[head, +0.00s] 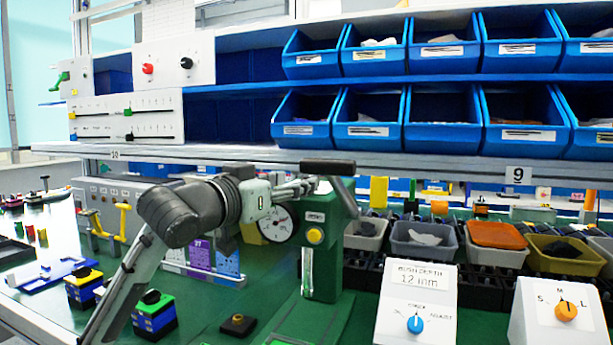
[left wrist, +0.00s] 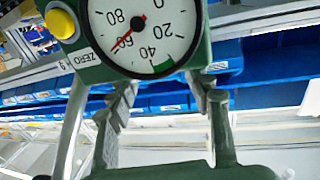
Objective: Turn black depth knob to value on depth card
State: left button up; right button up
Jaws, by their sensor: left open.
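The depth card (head: 421,274) stands upright at the front right, reading "BUSH DEPTH 12 mm" above a blue knob (head: 414,324). A green stand (head: 323,240) carries a dial gauge (head: 279,224), a yellow button (head: 315,236) and a black handle-like piece (head: 328,168) on top. Which black part is the depth knob, I cannot tell. My left gripper (head: 306,187) is open by the stand's top, just below the black piece. In the left wrist view, its fingers (left wrist: 163,105) are apart, with the gauge (left wrist: 144,32) close by. I see nothing held between them.
A white panel above has a red knob (head: 147,68) and a black knob (head: 186,62). Blue bins (head: 430,120) fill the shelves behind. A white box with an orange knob (head: 566,311) stands at the right. Small coloured blocks (head: 153,315) lie front left.

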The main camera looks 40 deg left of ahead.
pick_arm(q)
jog(key=shift+w+a+p, duration=0.1)
jog(key=shift+w+p, duration=0.2)
jog(key=shift+w, duration=1.95)
pick_arm(e)
jog(key=shift+s+d+f, duration=0.2)
jog(key=shift+s+f, duration=0.2)
jog(key=shift+f, duration=0.35)
jog(key=shift+s+d+f, duration=0.15)
jog(key=shift+s+f, duration=0.2)
jog(key=shift+f, duration=0.35)
pick_arm(q)
jog(key=shift+c, duration=0.5)
jog(key=c, duration=1)
jog(key=shift+a, duration=0.1)
jog(key=shift+c, duration=0.2)
